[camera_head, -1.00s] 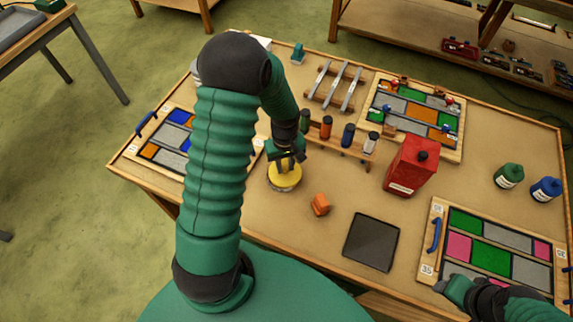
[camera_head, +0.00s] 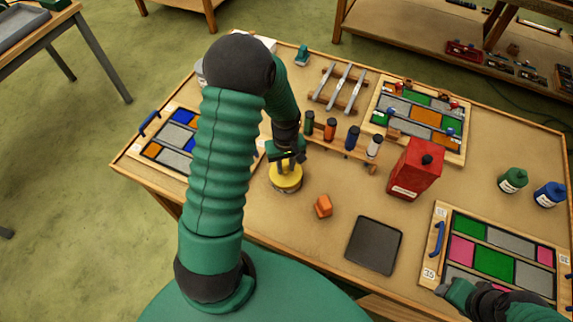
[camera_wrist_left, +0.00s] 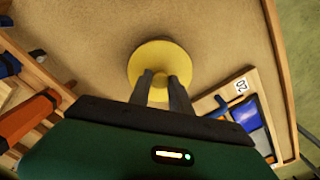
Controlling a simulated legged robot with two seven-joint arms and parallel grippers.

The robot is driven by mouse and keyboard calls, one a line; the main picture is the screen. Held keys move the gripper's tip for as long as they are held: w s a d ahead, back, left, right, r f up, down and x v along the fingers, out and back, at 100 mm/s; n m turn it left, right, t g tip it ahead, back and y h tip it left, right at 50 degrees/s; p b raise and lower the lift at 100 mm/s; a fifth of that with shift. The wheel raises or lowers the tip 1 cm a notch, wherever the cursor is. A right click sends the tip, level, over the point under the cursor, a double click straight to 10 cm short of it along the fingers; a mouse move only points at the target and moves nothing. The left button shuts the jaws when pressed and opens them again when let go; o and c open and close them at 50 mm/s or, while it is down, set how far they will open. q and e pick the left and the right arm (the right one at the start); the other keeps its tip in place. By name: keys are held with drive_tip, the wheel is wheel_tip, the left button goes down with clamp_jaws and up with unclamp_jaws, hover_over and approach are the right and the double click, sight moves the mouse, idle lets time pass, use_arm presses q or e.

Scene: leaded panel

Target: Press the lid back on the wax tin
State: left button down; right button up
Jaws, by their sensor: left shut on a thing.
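The round yellow lid (camera_head: 288,177) is over the wax tin (camera_head: 287,189), whose darker side shows as a thin band under it at the middle left of the table. I cannot tell if the lid is fully seated. My left gripper (camera_head: 286,159) points down from above and is shut on the lid, at its middle. In the left wrist view the two fingers (camera_wrist_left: 161,84) close at the centre of the yellow lid (camera_wrist_left: 160,55), which hides the tin. My right gripper (camera_head: 447,288) is at the lower right beside a panel; its jaws are unclear.
A rack of bottles (camera_head: 351,138) stands behind, with a red can (camera_head: 414,169) further right. Leaded panels (camera_head: 494,262) lie around. Bare tabletop surrounds the tin's front.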

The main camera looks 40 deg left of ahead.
use_arm(q)
drive_tip(key=shift+d, duration=0.15)
idle(0.4)
drive_tip(key=c, duration=1.1)
unclamp_jaws()
drive_tip(key=shift+f+b, duration=0.45)
drive_tip(key=shift+f, duration=0.5)
drive_tip(key=shift+r+p, duration=0.2)
drive_tip(key=shift+p, duration=0.1)
idle(0.7)
drive_tip(key=shift+o, duration=0.2)
